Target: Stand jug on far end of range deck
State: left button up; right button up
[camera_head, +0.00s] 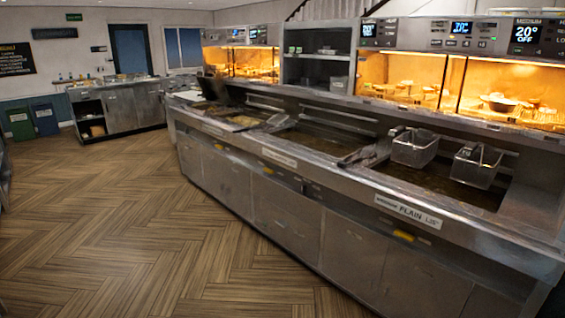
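The frying range (300,207) is a long stainless steel unit running from the right foreground to the middle of the view. Its deck (232,135) has a narrow steel front ledge. At the far end of the deck a dark raised lid or panel (212,88) stands over a pale flat area. I cannot make out a jug anywhere in this view. Neither of my grippers shows in the head view.
Two wire fry baskets (413,148) (475,165) sit over the near fryer well. Lit heated cabinets (402,78) line the back of the range. A steel counter (122,105) with small items stands beyond. The herringbone floor (120,220) is clear.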

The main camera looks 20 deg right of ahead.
aim_at(530, 214)
jog(key=i+l+z, duration=0.2)
jog(key=i+z, duration=1.2)
jog(key=i+j+z, duration=0.35)
jog(key=z, duration=0.15)
jog(key=i, duration=0.1)
